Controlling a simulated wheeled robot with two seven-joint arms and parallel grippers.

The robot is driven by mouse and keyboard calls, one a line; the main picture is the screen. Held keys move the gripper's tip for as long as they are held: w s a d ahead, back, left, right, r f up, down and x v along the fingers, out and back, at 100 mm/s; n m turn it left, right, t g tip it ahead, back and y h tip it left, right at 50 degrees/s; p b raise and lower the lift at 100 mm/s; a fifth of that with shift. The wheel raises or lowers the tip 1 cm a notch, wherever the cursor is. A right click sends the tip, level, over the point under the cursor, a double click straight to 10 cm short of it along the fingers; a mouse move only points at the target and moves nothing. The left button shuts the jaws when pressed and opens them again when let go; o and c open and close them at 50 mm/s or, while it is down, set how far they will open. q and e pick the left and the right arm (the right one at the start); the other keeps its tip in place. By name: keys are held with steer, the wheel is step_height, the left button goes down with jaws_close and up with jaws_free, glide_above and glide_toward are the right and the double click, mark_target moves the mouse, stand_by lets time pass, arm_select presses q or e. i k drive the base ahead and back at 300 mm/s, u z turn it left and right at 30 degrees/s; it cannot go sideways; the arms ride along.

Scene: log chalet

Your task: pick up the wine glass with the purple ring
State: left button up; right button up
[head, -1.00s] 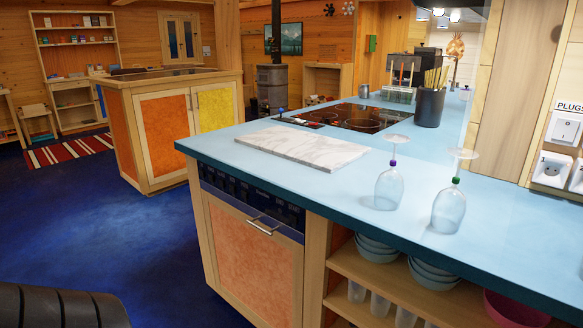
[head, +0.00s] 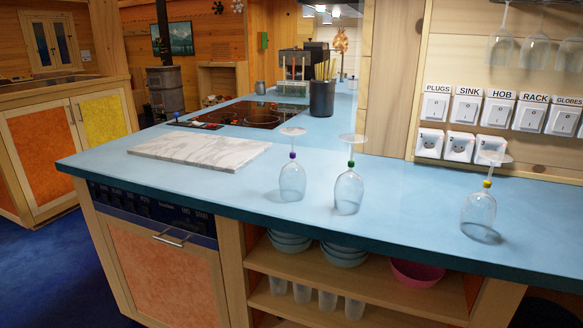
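The wine glass with the purple ring (head: 292,180) stands upside down on the blue counter (head: 400,206), its foot upward and the purple ring on its stem. It is the leftmost of three upside-down glasses. A glass with a green ring (head: 348,190) stands close to its right. A glass with a yellow ring (head: 478,214) stands farther right near the front edge. Neither of my grippers shows in the head view.
A marble board (head: 198,150) lies left of the glasses, with a dark hob (head: 245,114) behind it. A black utensil pot (head: 322,98) stands behind the glasses. Labelled switches (head: 500,110) line the wall. Open shelves (head: 360,292) sit below the counter.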

mark_target(293, 177)
steer(key=u, duration=0.2)
steer(key=k, duration=0.3)
steer(key=z, duration=0.7)
steer(key=i, duration=1.35)
steer(key=u, duration=0.55)
